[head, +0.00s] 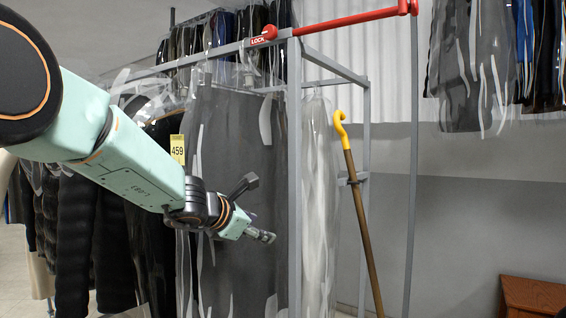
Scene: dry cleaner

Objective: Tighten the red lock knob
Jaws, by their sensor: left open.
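The red lock knob (269,32) sits on the grey upper rail near the top middle of the head view, beside a red label reading LOCK (258,42). My left gripper (264,210) is below the knob, well apart from it, in front of the bagged dark garments. Its fingers are spread open with nothing between them. Whether the knob is loose or tight cannot be seen. My right gripper is not in view.
A red bar (350,19) runs right from the grey rack's upright (294,180). A brown pole with a yellow hook (340,125) leans right of the rack. Bagged clothes (225,150) hang behind my left arm. A wooden box (535,295) stands at the lower right.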

